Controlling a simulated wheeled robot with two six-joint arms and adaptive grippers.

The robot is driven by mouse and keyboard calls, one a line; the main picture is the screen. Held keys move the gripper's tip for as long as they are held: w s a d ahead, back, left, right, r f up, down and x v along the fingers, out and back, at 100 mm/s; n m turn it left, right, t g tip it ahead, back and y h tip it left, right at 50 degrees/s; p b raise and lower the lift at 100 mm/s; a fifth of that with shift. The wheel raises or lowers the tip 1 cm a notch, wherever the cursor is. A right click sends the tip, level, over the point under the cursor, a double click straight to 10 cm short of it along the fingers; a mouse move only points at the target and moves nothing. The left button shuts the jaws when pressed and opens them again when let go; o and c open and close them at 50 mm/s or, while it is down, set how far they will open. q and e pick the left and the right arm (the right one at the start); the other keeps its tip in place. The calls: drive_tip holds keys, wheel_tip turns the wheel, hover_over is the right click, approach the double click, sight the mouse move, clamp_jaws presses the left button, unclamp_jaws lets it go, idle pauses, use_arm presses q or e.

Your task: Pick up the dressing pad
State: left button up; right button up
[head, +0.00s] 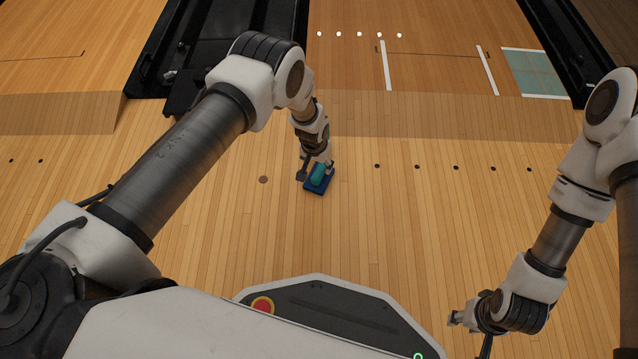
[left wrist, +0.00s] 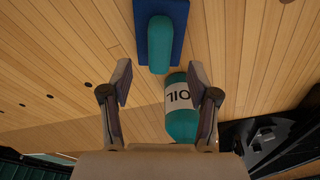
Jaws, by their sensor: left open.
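The dressing pad is a blue flat block with a rounded teal handle on top. It lies on the wooden lane floor in the head view (head: 318,180), and at the top centre of the left wrist view (left wrist: 160,42). My left gripper (head: 316,166) is open and empty, close to the pad's far side; its two fingers also show in the left wrist view (left wrist: 160,80). The pad lies just beyond the fingertips there, not between them. My right gripper (head: 471,326) hangs at the lower right, away from the pad; its jaw opening is unclear.
A teal bottle labelled OIL (left wrist: 180,110) shows between the left fingers in the left wrist view, close to the pad. Dark machinery (head: 240,45) stands beyond the gripper. The floor around the pad is otherwise mostly clear.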

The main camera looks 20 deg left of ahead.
sight(319, 170)
use_arm(q)
drive_tip(key=f+b, duration=0.2)
drive_tip(key=f, duration=0.1)
drive_tip(key=w+f+b, duration=0.1)
drive_tip(key=f+b, duration=0.1)
drive_tip(key=f, duration=0.1)
drive_tip(key=shift+r, duration=0.25)
clamp_jaws()
drive_tip(key=shift+r, duration=0.1)
